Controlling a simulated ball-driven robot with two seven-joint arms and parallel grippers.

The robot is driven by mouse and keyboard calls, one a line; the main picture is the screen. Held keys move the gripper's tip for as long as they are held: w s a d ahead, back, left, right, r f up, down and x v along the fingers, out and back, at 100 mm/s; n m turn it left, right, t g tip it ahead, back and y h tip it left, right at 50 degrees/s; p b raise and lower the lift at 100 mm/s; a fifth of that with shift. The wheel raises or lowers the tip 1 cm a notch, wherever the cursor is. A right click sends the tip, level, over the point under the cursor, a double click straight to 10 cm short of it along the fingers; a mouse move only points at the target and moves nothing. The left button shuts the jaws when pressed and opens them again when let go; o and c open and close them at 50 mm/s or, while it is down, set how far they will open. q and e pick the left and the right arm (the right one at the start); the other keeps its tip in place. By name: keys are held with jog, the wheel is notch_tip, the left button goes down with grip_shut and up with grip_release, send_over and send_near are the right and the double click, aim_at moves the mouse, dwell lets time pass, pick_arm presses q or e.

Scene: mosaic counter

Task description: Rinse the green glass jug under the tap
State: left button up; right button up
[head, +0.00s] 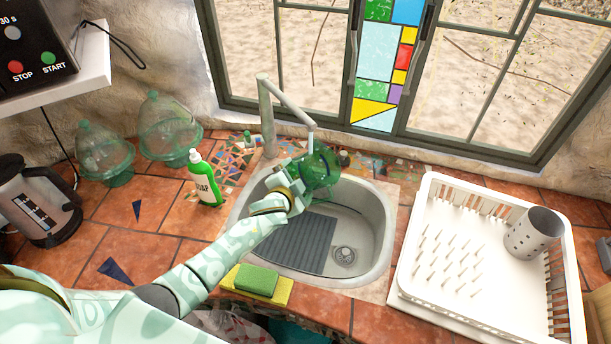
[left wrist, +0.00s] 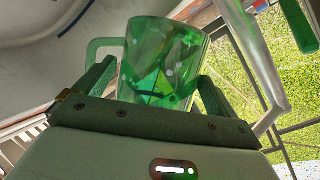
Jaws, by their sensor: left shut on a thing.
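The green glass jug (head: 321,170) is over the back of the sink (head: 379,222), close below the end of the tap's spout (head: 290,103). My left gripper (head: 297,182) is shut on the jug and reaches in from the left. In the left wrist view the jug (left wrist: 160,62) stands between the two green fingers (left wrist: 152,88), with its handle to the left. The tap pipe (left wrist: 255,62) passes to the right of the jug there. I cannot make out running water in either view. My right gripper is not in view.
A green soap bottle (head: 204,180) stands left of the sink. A green and yellow sponge (head: 256,280) lies at its front edge. A white dish rack (head: 420,285) with a grey cutlery holder (head: 534,233) is on the right. Glass domes (head: 168,130) and a kettle (head: 38,200) stand left.

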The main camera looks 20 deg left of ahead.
pick_arm(q)
jog(key=s+a+p, duration=0.1)
jog(key=s+p, duration=0.2)
jog(key=s, duration=0.7)
jog(key=shift+s, duration=0.25)
jog(key=shift+r+p, duration=0.1)
jog(key=shift+p, duration=0.25)
jog(key=shift+a+r+p+v, duration=0.2)
jog(key=shift+p+v, duration=0.65)
jog(key=shift+v, duration=0.35)
jog(key=shift+a+r+p+v, duration=0.1)
jog(key=shift+r+p+v, duration=0.1)
jog(key=shift+p+v, duration=0.8)
jog(key=shift+r, duration=0.1)
